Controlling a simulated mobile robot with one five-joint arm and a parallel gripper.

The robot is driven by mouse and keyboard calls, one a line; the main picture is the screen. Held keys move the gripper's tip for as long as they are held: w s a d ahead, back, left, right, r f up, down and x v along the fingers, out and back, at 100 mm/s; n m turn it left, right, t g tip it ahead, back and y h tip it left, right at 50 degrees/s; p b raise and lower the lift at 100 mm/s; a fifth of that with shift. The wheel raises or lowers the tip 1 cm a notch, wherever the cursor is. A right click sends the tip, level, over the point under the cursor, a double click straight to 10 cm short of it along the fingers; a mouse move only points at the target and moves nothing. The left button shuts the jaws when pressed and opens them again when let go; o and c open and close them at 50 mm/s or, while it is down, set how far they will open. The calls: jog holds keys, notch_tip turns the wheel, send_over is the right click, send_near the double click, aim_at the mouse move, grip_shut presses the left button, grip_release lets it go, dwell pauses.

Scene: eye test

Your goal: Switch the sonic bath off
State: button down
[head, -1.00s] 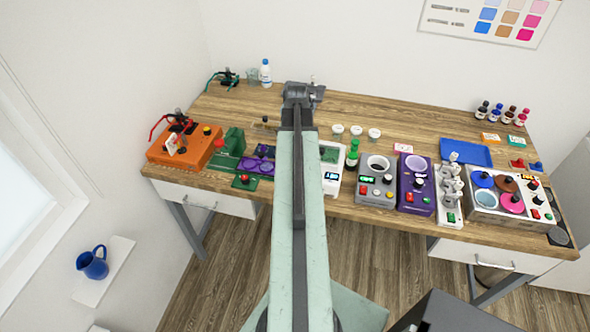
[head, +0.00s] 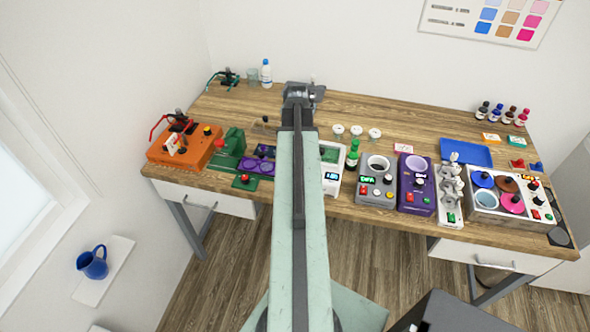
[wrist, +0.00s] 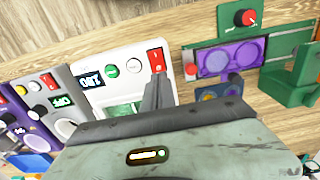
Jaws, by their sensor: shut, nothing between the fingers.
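The sonic bath appears to be the white box with a tank (wrist: 108,64). In the wrist view its red rocker switch (wrist: 156,58), green and white buttons and lit display face me; its greenish tank is partly hidden by my gripper. The display digits look like 180. In the head view my arm covers the left part of the box (head: 342,157). My gripper (wrist: 158,86) is shut and empty, its tip just below the red switch in the wrist view. I cannot tell if they touch. The head view does not show the fingers.
A grey device (head: 376,192) with a display that looks like OFF stands to the right, then a purple device (head: 414,197). A green bottle (head: 353,152) stands behind the white box. A purple tray (wrist: 214,59) and green stand (wrist: 289,82) are close on the other side.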

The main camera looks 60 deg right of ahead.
jog(key=shift+f+b, duration=0.95)
dwell(0.5)
notch_tip(320, 180, up, 7)
jog(key=p, duration=0.7)
dwell(0.4)
